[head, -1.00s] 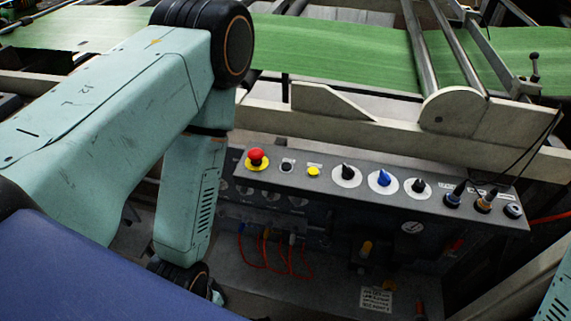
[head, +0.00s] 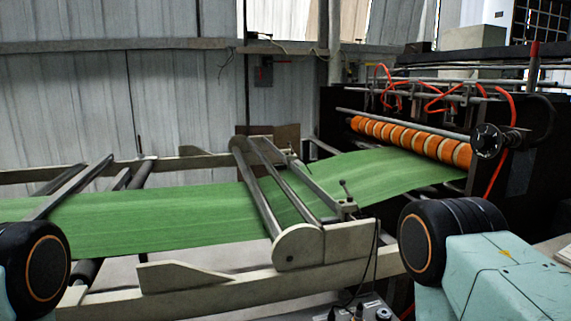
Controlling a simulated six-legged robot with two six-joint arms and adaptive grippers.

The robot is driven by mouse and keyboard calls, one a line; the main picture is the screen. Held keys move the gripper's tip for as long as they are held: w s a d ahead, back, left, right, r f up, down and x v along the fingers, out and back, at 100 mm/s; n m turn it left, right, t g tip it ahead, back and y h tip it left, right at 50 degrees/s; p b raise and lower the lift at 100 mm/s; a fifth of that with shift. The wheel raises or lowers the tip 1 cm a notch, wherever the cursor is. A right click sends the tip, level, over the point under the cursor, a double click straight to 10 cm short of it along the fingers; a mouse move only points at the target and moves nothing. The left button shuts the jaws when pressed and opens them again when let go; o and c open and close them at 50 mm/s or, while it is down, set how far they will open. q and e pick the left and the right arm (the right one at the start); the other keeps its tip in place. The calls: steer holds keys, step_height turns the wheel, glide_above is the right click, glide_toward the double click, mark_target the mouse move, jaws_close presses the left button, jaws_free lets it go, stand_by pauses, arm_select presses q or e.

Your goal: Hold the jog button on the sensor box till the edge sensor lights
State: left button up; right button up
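The sensor box (head: 372,308) shows only as a small corner at the bottom edge of the head view, with a few of its connectors. Its jog button is out of view. The green web (head: 150,218) runs over rollers from the left towards the machine on the right. No lit edge sensor can be made out. Both of my arms show only as joints and links at the lower left and lower right. Neither gripper is in the picture.
A pale frame rail (head: 215,293) crosses the front below the web. A tilted roller frame (head: 285,195) stands mid-picture. At the right is a dark machine with an orange banded roller (head: 410,140), a black handwheel (head: 488,140) and red hoses.

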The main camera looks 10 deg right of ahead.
arm_select(q)
jaws_close()
stand_by(1.4)
